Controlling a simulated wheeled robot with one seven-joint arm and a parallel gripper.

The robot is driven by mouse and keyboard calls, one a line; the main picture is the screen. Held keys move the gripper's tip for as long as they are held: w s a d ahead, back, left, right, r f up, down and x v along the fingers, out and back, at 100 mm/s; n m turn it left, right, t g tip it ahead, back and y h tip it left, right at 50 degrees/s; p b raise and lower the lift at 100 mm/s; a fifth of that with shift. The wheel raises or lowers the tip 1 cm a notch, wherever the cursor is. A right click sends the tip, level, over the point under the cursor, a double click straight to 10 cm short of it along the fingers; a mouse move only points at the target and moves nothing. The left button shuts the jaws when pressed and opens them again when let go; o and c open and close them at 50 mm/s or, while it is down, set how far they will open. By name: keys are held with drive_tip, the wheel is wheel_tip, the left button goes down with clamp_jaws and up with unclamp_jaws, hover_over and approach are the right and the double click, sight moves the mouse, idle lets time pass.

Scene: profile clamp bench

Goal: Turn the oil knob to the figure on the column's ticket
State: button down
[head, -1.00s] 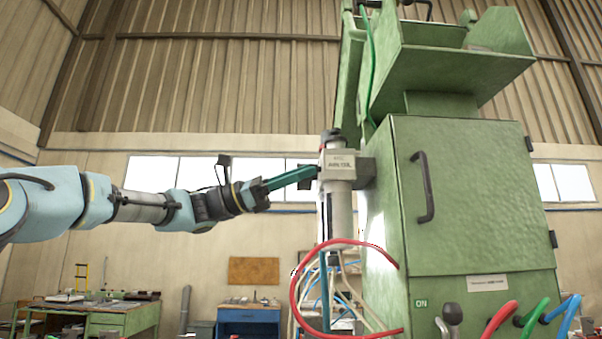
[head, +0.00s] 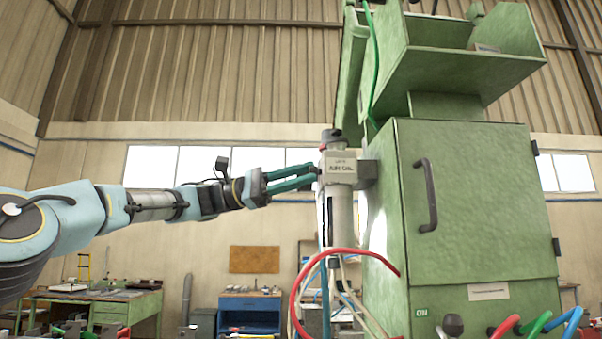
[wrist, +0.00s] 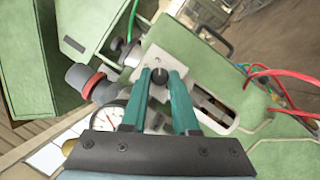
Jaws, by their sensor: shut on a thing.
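The air-oil unit (head: 339,166) is a grey block marked "AIR OIL" with a pale cylinder below it, on the left side of the green column (head: 466,200). My gripper (head: 311,177) reaches it from the left, its teal fingertips at the block's left face. In the wrist view my gripper (wrist: 160,77) is shut on a small black knob (wrist: 160,74) between its fingertips. The knob's markings cannot be read. A pale printed label (head: 488,291) is on the column's lower front; its text is too small to read.
A round gauge (wrist: 108,117) with a red needle sits beside the fingers, partly hidden. A grey and red fitting (wrist: 90,82) is left of them. A red hose (head: 296,290) loops below the unit. The column's door handle (head: 427,195) juts out on the right.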

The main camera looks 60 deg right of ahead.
idle(0.3)
drive_tip(key=c, duration=0.7)
unclamp_jaws()
drive_tip(key=b+v, duration=0.1)
drive_tip(key=v, duration=1)
drive_tip(key=shift+b, duration=0.35)
drive_tip(key=shift+d, duration=0.1)
